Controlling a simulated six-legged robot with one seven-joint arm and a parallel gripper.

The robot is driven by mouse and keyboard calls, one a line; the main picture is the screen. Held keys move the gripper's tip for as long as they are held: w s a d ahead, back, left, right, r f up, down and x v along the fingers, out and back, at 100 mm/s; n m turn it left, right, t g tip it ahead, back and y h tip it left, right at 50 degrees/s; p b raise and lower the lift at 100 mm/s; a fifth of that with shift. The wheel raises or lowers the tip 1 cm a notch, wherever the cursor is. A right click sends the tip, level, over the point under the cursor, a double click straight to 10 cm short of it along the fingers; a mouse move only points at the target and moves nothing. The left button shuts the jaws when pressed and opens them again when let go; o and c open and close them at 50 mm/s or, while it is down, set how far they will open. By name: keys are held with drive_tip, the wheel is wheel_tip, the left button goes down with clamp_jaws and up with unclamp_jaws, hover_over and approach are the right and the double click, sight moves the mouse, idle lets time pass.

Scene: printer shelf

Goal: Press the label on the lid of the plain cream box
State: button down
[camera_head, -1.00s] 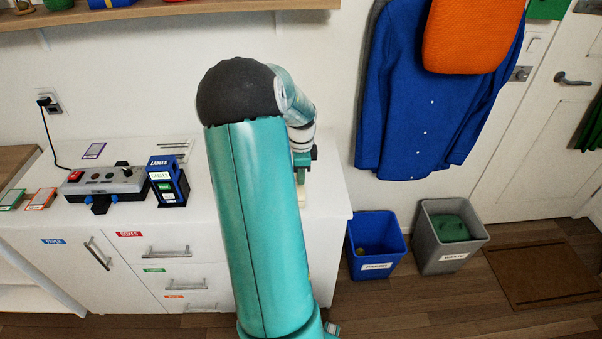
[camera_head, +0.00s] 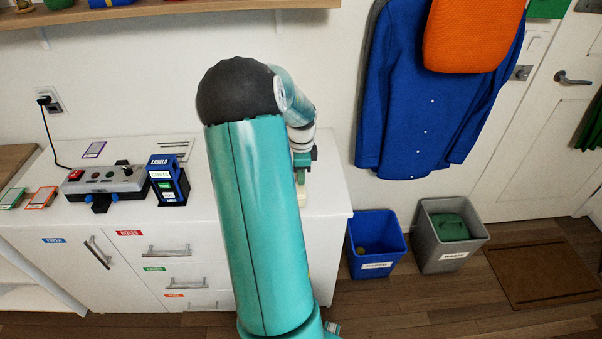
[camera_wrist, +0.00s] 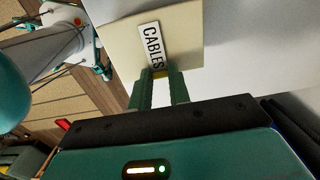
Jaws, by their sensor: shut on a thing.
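The plain cream box (camera_wrist: 187,42) is under my gripper in the wrist view, its flat lid facing the camera. Only a sliver of the cream box (camera_head: 302,199) shows beside my arm in the head view. A white label (camera_wrist: 151,42) with the black word "CABLES" is over the lid, slightly tilted. Its near end is at my fingertips. My gripper (camera_wrist: 161,77) has green fingers shut on the label's end, with a bit of yellow between them. I cannot tell whether the whole label touches the lid. In the head view, my arm hides most of the box.
The white cabinet top (camera_head: 328,190) is clear right of my arm. A blue label dispenser (camera_head: 168,181) and a grey device (camera_head: 105,182) stand to the left. A blue bin (camera_head: 377,247) and a grey bin (camera_head: 450,236) stand on the floor at right.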

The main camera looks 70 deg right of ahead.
drive_tip(key=shift+f, duration=0.1)
drive_tip(key=c, duration=1.2)
unclamp_jaws()
drive_tip(key=shift+c, duration=0.2)
drive_tip(key=shift+r, duration=3.55)
